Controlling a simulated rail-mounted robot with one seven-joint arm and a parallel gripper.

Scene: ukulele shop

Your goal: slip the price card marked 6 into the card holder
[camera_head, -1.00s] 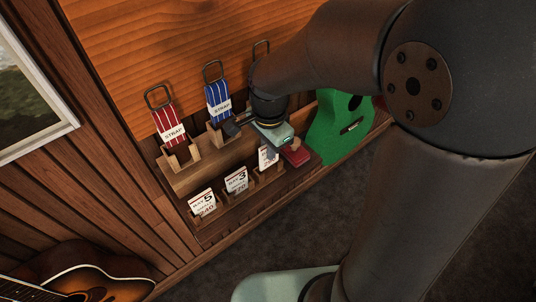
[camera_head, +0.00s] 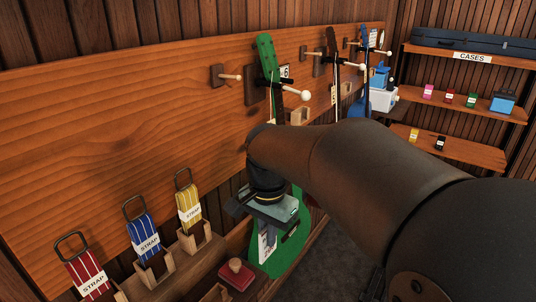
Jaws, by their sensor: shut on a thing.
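My gripper (camera_head: 270,225) points down in front of the green ukulele's body, at the front of the wall display. It is shut on a white price card (camera_head: 265,246) with dark print, which hangs below it. The print on the card is too small to read. A small white plate marked 6 (camera_head: 285,71) is on the board beside the green ukulele's neck. A small wooden card holder (camera_head: 299,115) is on the board below that plate, right of the neck, above and right of my gripper. It looks empty.
The green ukulele (camera_head: 265,55) hangs on a peg, with its body behind my gripper. Red, blue and yellow straps (camera_head: 189,203) stand in wooden holders at left. A red pad (camera_head: 236,275) lies on the lower ledge. More pegs, ukuleles and a case shelf (camera_head: 455,88) are at right.

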